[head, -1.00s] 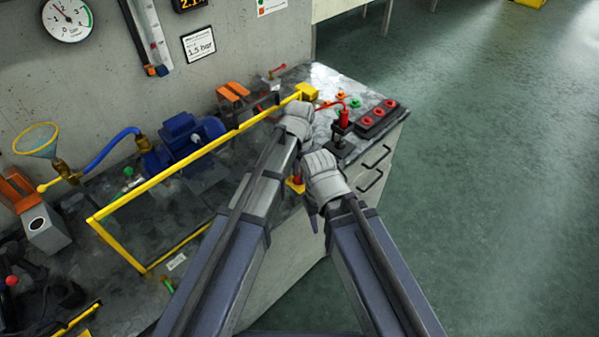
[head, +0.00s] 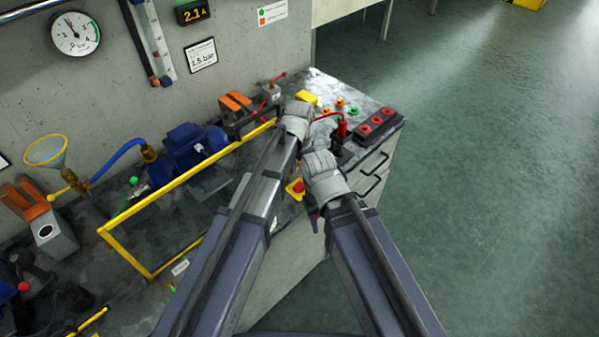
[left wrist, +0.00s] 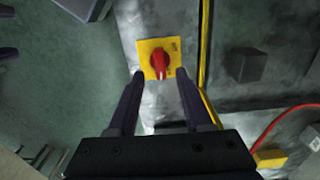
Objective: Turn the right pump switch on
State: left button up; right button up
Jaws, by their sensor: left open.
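A pump switch, a red rotary knob on a yellow plate (head: 297,188), sits near the front of the bench, partly hidden by my arms in the head view. In the left wrist view the red knob (left wrist: 160,66) lies in line with the gap of my left gripper (left wrist: 160,75). The fingers are apart, one on each side of the knob; contact cannot be told. In the head view my left fingers are mostly hidden by my arm links. My right arm bends close beside it; its fingers cannot be made out clearly.
A yellow rail (head: 126,250) runs along the bench beside a blue pump (head: 190,150). A black box with red buttons (head: 377,124) and a red cable (head: 327,114) are at the right end. Open green floor (head: 480,200) lies to the right.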

aim_at(299, 183)
pick_arm(q)
notch_tip(299, 183, up, 4)
jog(key=p, duration=0.2)
jog(key=shift+p, duration=0.4)
pick_arm(e)
notch_tip(299, 183, up, 4)
jog(key=shift+f, duration=0.1)
pick_arm(q)
jog(key=shift+f, duration=0.15)
